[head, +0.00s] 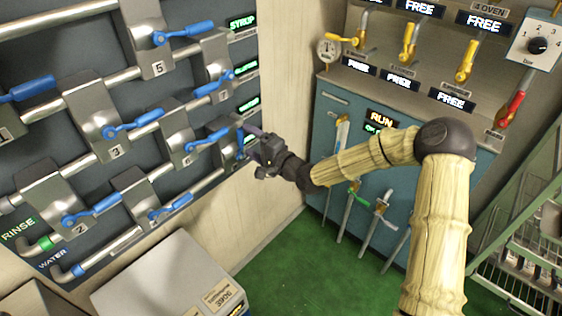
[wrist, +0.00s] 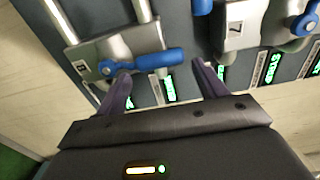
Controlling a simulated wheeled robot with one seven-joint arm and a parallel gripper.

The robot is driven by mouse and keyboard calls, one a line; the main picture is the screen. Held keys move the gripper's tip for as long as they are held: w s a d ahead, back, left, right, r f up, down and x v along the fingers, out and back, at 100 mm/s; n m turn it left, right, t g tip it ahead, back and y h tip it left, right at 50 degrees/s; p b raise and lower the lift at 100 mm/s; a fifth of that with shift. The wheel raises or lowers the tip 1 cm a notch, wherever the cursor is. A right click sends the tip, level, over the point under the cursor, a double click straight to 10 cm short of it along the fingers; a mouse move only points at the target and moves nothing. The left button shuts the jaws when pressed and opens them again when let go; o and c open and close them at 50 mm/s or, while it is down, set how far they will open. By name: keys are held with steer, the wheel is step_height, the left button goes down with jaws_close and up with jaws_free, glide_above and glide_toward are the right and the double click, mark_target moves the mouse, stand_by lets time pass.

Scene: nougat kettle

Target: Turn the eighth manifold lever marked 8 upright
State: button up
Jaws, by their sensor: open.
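The eighth lever shows blue in the wrist view (wrist: 155,60), on a grey valve block (wrist: 88,52) whose small label is too blurred to read. Its handle lies crosswise to the pipe. In the head view the lever (head: 240,141) points roughly up and is partly hidden by my gripper. My gripper (head: 252,133) is open at the manifold's lower right end. In the wrist view its two purple fingers (wrist: 160,77) are spread, and the handle's free end shows between and beyond their tips. I cannot tell whether they touch it.
Block 7 (wrist: 235,28) and its blue lever (wrist: 202,6) are close by. Block 6 (head: 177,135) stands left of my gripper in the head view. A grey box (head: 165,285) sits below the manifold. A teal panel with levers (head: 345,100) stands right. Green floor is clear between.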

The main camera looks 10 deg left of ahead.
steer(key=v, duration=1.1)
steer(key=shift+s+d+b, duration=0.2)
steer(key=shift+d+b, duration=0.1)
steer(key=shift+b, duration=0.15)
steer(key=shift+f, duration=0.1)
steer(key=s+d+f+n+g+h+p, duration=0.2)
steer(key=s+d+n+h, duration=0.1)
steer(key=d+h, duration=0.25)
steer(key=s+d+f+n+g+h+p, duration=0.2)
steer(key=d+f+n+h+p, duration=0.1)
steer(key=d+h, duration=0.25)
steer(key=s+d+r+g+h+p, duration=0.3)
steer(key=s+d+r+h, duration=0.1)
steer(key=s+d+r, duration=0.6)
steer(key=s+d, duration=0.3)
steer(key=shift+s+r+n+p, duration=0.2)
steer(key=shift+r+n+p, duration=0.1)
steer(key=shift+n+p, duration=0.1)
